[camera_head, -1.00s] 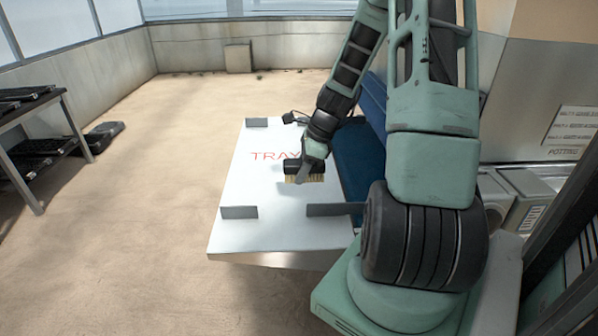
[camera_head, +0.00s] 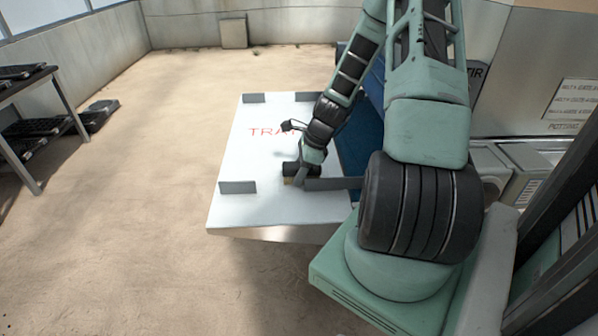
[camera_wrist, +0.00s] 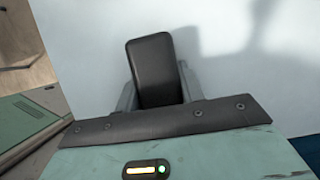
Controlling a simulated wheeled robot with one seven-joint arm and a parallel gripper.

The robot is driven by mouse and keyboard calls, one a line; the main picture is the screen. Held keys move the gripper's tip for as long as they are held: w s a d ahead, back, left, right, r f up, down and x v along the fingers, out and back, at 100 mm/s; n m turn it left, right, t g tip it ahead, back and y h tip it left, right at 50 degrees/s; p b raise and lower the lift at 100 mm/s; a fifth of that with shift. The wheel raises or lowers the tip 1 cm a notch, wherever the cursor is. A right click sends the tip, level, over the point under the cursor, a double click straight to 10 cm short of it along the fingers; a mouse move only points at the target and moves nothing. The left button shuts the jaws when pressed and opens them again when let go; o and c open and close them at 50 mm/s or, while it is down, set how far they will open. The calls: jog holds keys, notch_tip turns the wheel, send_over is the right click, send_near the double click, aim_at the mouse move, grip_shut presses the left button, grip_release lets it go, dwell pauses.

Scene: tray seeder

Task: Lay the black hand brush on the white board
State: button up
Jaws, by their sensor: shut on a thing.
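The black hand brush (camera_wrist: 153,68) is between the fingers of my gripper (camera_wrist: 157,92) in the wrist view. In the head view the brush (camera_head: 290,169) is over the near part of the white board (camera_head: 255,205), with its pale bristles facing down. My gripper (camera_head: 300,178) is shut on it from above. The bristles look very close to the board; I cannot tell whether they touch it. The board carries red lettering, partly hidden by my arm.
Grey upright plates stand on the board, at near left (camera_head: 238,187) and near right (camera_head: 335,184), the latter close beside my gripper. Another stands at the far left (camera_head: 254,98). A blue surface (camera_head: 357,150) lies right of the board. A dark table (camera_head: 25,90) is far left.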

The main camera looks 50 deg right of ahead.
jog(key=shift+f, duration=0.1)
jog(key=o, duration=0.8)
jog(key=shift+o, duration=0.2)
jog(key=v, duration=1.2)
jog(key=shift+w, duration=0.1)
jog(key=w+a+r+n+g, duration=0.1)
jog(key=a+r+n+g, duration=0.15)
jog(key=a+n, duration=0.8)
jog(key=w+a+r+n+g, duration=0.1)
jog(key=w+a+r+n, duration=0.35)
jog(key=a, duration=1.05)
jog(key=s+a+r+n+h, duration=0.2)
jog(key=s+a+n, duration=1.5)
jog(key=n, duration=0.3)
jog(key=shift+s+a+n, duration=0.3)
jog(key=shift+s+n, duration=0.1)
jog(key=shift+s, duration=0.4)
